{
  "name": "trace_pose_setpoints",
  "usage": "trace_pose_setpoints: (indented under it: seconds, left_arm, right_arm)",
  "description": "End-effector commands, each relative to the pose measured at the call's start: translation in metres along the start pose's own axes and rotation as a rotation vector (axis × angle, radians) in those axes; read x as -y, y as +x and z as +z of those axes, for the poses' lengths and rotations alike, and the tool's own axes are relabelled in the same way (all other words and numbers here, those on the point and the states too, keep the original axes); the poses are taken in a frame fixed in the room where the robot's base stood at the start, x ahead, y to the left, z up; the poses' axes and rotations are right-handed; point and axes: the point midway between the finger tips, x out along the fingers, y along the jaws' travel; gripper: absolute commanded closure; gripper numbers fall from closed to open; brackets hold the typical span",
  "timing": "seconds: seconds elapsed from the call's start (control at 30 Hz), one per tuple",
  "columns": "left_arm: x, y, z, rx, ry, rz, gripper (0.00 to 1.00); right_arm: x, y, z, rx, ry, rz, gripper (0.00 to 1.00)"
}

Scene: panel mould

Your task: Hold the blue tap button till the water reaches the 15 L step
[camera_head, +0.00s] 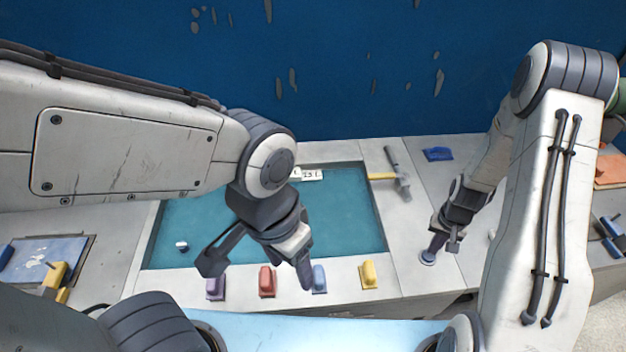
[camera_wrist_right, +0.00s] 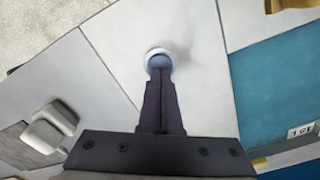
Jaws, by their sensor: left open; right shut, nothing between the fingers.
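The blue tap button (camera_head: 428,258) sits in a pale round ring on the grey worktop, right of the basin. It also shows in the right wrist view (camera_wrist_right: 158,60). My right gripper (camera_head: 434,250) is shut and empty, its tips pointing down at the button and covering part of it. It looks to be on the button, but I cannot tell how far it is pressed. Teal water (camera_head: 340,220) fills the basin. White step labels (camera_head: 312,174) stand at its far edge, partly hidden by my left arm. My left gripper (camera_head: 257,268) is open and empty over the basin's near side.
Purple, red, blue and yellow-handled tools (camera_head: 368,274) line the basin's near rim. A hammer (camera_head: 402,182) and a blue block (camera_head: 438,154) lie at the back right. A small white-and-blue piece (camera_head: 181,245) is in the basin at left. A blue tray (camera_head: 45,258) lies far left.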

Motion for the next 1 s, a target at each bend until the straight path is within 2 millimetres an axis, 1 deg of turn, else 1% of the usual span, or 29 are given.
trace_pose_setpoints:
  seconds: [0.53,1.0]
  left_arm:
    - [0.000,0.001,0.000,0.000,0.000,0.000,0.36]
    - [0.001,0.012,0.001,0.000,0.000,0.000,0.36]
  right_arm:
    - [0.000,0.001,0.000,0.000,0.000,0.000,1.00]
    - [0.000,0.015,0.000,0.000,0.000,0.000,1.00]
